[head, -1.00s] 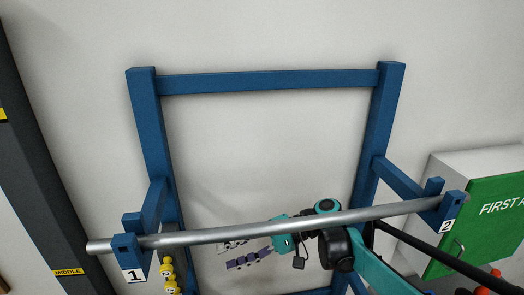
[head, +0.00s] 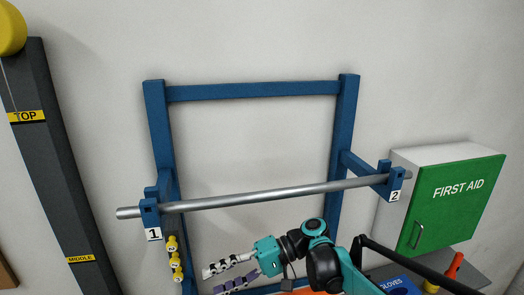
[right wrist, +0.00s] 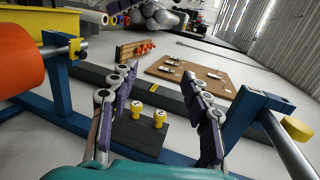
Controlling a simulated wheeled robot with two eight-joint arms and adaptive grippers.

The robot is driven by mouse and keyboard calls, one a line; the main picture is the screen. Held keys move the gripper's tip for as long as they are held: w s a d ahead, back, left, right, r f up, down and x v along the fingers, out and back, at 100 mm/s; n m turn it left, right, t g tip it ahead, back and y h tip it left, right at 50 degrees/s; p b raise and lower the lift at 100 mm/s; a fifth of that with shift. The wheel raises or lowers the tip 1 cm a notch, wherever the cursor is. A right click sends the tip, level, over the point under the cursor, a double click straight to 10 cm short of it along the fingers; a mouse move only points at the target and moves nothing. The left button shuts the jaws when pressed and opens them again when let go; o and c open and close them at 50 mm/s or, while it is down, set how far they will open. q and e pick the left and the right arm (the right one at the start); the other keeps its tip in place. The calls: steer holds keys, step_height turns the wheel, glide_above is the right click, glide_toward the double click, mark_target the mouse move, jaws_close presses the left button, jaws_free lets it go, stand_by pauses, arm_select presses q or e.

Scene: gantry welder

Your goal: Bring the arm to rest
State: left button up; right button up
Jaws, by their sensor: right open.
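My right gripper (head: 232,276) is open and empty. In the head view it points left, below the grey pipe (head: 265,196) and clear of it in the picture. In the right wrist view its two purple-padded fingers (right wrist: 160,112) stand wide apart with nothing gripped. The pipe lies across the brackets marked 1 (head: 151,220) and 2 (head: 392,182) of the blue frame (head: 155,125). My left gripper is not in view.
A green-doored first aid cabinet (head: 455,203) is at the right. A dark post (head: 45,150) with TOP and MIDDLE labels stands at the left. Yellow knobs (head: 174,258) hang below bracket 1. An orange cylinder (right wrist: 25,58) is close at the left of the right wrist view.

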steer(key=s+d+f+m+t+h+b, duration=0.1)
steer(key=s+d+f+t+h+b, duration=0.1)
steer(key=d+f+b, duration=0.45)
steer(key=s+d+f+m+t+h+b, duration=0.1)
steer(key=f+t+h+b, duration=0.2)
steer(key=f, duration=0.7)
steer(key=s+d+f+m+t+h+b, duration=0.1)
steer(key=s+d+f+t+h+b, duration=0.1)
steer(key=d+f+b, duration=0.35)
steer(key=s+d+f+t+h+b, duration=0.2)
steer(key=d+f+b, duration=0.4)
steer(key=f, duration=0.3)
steer(key=s+d+f+t+h+b, duration=0.2)
steer(key=d+f+h+b, duration=0.3)
steer(key=d+f, duration=0.3)
steer(key=shift+s+d+f+b, duration=0.2)
steer(key=shift+f+b, duration=0.3)
steer(key=shift+f, duration=0.35)
